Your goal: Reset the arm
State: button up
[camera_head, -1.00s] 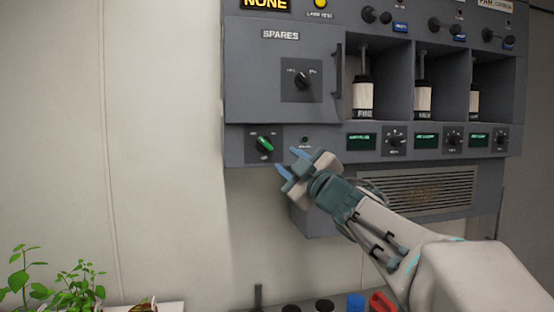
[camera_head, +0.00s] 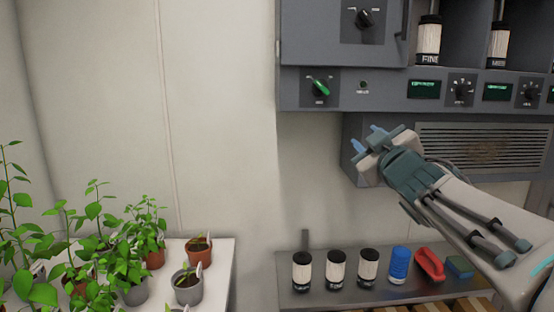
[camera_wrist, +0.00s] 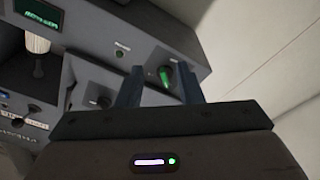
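My gripper (camera_head: 369,142) is in front of the grey wall unit (camera_head: 292,95), below and right of its green knob (camera_head: 319,88) in the head view. Its two blue-grey fingers stand apart with nothing between them. In the wrist view the gripper (camera_wrist: 158,86) shows its fingers spread, and the green knob (camera_wrist: 165,76) appears beyond the gap, with clear space between. My arm reaches in from the lower right.
A metal shelf (camera_head: 320,294) below holds black-and-white canisters (camera_head: 336,270), a blue canister (camera_head: 399,265), a red object (camera_head: 429,265) and a blue-green block (camera_head: 460,267). Potted plants (camera_head: 187,285) stand on a white table (camera_head: 222,268) at left. The wall between is bare.

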jog(key=s+f+m+g+h, duration=0.2)
jog(key=s+f+m+g, duration=0.15)
jog(key=f, duration=0.55)
jog(key=s+f+m+g+h, duration=0.2)
jog(key=s+f+m+g, duration=0.15)
jog(key=f, duration=0.45)
jog(key=s+a+f+g+y, duration=0.1)
jog(key=s+a+f+g, duration=0.1)
jog(key=s+f, duration=0.3)
jog(key=s+a+f+g+y, duration=0.1)
jog(key=s+a+f+g, duration=0.1)
jog(key=s+f+g, duration=0.2)
jog(key=s+a+f+m+g+y+p, duration=0.1)
jog(key=s+a+f+g, duration=0.1)
jog(key=s+f, duration=0.5)
jog(key=shift+s+a+g, duration=0.15)
jog(key=shift+a+g, duration=0.2)
jog(key=shift+g, duration=0.45)
